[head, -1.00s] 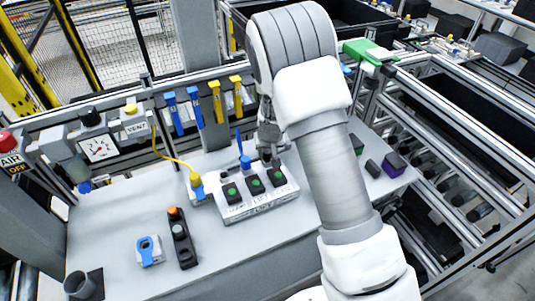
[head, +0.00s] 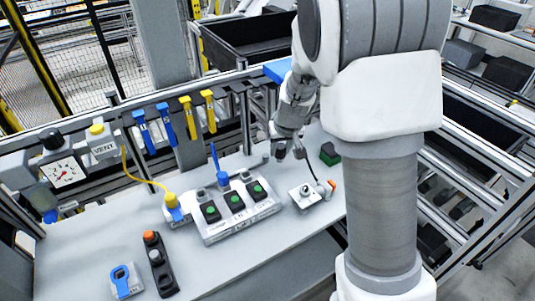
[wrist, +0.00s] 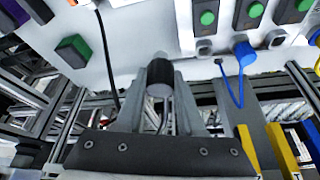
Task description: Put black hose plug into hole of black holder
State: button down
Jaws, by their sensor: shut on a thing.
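My gripper (head: 289,150) is shut on the black hose plug, right of and behind the white socket box. In the wrist view my gripper (wrist: 160,72) has a dark cylinder with a pale round end, the black hose plug (wrist: 157,90), between its fingers. It is held clear of the bench surface. A thin black hose (wrist: 105,45) runs beside the gripper; it also shows in the head view (head: 313,165), near a small white fitting. I cannot make out the black holder or its hole for sure.
The white fitting (head: 306,196) and a green-black block (head: 330,154) lie to the right. An orange-topped switch (head: 155,255) stands at front left. Blue and yellow tags hang on the rear rail.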

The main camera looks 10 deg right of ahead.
aim_at(284, 146)
jog(key=shift+s+d+r, duration=0.2)
jog(key=shift+d+r, duration=0.05)
jog(key=shift+d, duration=0.15)
jog(key=shift+r, duration=0.1)
jog(key=shift+r+p, duration=1.75)
jog(key=shift+r, duration=0.7)
jog(key=shift+w+f, duration=0.1)
